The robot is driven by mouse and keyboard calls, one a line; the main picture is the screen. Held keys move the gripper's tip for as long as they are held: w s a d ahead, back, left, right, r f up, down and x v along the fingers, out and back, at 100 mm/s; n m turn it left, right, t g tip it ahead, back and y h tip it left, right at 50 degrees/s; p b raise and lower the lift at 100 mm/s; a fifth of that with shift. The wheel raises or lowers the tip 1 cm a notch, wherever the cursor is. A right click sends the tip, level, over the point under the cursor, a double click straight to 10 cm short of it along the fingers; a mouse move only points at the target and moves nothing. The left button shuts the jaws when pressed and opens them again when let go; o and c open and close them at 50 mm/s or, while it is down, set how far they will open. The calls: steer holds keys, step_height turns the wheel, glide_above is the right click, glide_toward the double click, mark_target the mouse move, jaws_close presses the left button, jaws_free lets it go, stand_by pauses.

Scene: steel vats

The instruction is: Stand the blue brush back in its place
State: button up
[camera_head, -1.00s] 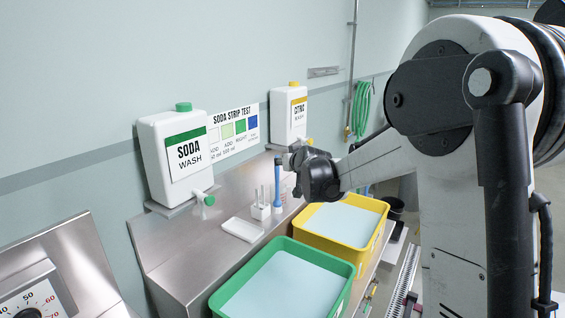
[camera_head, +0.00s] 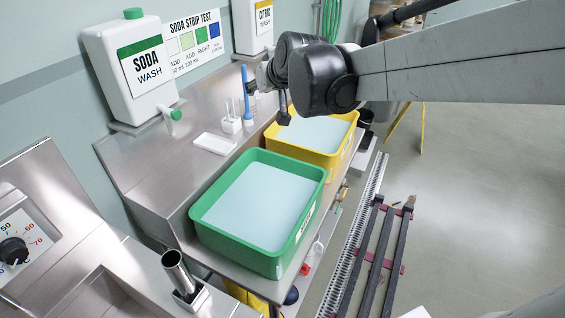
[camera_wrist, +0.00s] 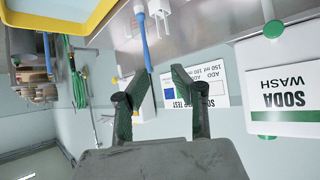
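The blue brush (camera_head: 246,92) stands upright, blue shaft up and pale end down, on the steel bench close to the right of a small white holder (camera_head: 231,125) with thin upright pieces. I cannot tell whether its foot rests in a socket. In the wrist view, which is upside down, the brush (camera_wrist: 144,45) reaches toward my left-hand fingertip; the white holder (camera_wrist: 156,8) is at the top edge. My gripper (camera_wrist: 161,73) is open, with nothing seen between its dark green fingers. In the head view, my gripper (camera_head: 262,80) is just right of the brush's upper shaft.
A green tub (camera_head: 257,208) and a yellow tub (camera_head: 316,132) of pale liquid stand in front.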

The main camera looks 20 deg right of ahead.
steer(key=s+f+g, duration=0.2)
steer(key=s+f, duration=0.2)
steer(key=s, duration=1)
steer(key=s+f+g+h, duration=0.1)
steer(key=s+f, duration=0.3)
steer(key=s, duration=0.9)
steer(key=shift+s+a+f+m+g, duration=0.2)
steer(key=shift+s+f+m+g, duration=0.15)
steer(key=shift+f+m+g, duration=0.05)
steer(key=o, duration=0.3)
steer(key=shift+s+f, duration=0.2)
steer(key=shift+s, duration=0.15)
steer(key=shift+w, duration=0.15)
